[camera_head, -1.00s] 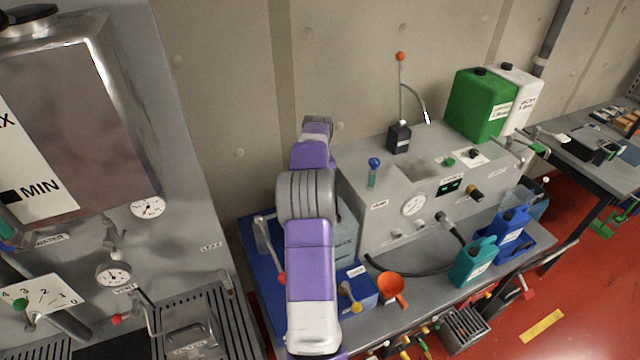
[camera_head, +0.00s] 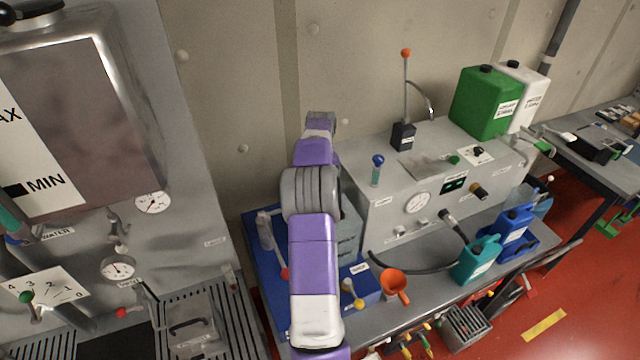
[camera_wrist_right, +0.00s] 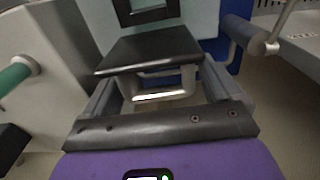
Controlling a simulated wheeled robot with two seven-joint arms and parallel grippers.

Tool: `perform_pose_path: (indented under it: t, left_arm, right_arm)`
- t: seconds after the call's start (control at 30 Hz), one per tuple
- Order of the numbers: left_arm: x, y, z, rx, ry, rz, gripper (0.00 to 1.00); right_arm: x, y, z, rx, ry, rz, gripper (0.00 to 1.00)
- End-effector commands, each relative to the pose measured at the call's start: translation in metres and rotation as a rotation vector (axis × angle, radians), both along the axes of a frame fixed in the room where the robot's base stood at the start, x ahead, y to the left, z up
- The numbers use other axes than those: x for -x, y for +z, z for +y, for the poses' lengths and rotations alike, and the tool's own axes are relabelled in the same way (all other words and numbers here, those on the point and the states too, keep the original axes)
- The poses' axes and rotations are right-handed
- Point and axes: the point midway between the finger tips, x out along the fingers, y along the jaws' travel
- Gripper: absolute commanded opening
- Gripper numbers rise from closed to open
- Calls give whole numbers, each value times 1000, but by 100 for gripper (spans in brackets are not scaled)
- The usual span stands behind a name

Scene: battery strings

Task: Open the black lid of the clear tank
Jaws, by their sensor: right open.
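A large tank (camera_head: 110,110) with a grey metal frame, a glossy front and a MIN/MAX scale stands at the upper left of the head view. A black lid (camera_head: 42,11) on its top is cut by the picture edge. My right arm rises through the middle of the head view, and its gripper cannot be made out there. In the right wrist view my right gripper (camera_wrist_right: 160,78) is open. A pale loop handle (camera_wrist_right: 160,95) and a flat black plate (camera_wrist_right: 152,47) show between and beyond its fingers. I cannot tell whether the plate belongs to the tank. My left gripper is not in view.
A grey machine (camera_head: 380,222) with a red-topped lever (camera_head: 406,85) stands right of my arm. A handled metal box (camera_head: 195,330) is lower left.

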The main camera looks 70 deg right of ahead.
Motion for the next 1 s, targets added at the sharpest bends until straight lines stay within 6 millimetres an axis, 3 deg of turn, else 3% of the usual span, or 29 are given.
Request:
perform_pose_path:
  t: [0.5, 1.0]
  left_arm:
    - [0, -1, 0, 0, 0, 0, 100]
    - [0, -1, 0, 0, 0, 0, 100]
  right_arm:
    - [1, 69, 1, 1, 1, -1, 92]
    - [1, 75, 1, 0, 1, 0, 92]
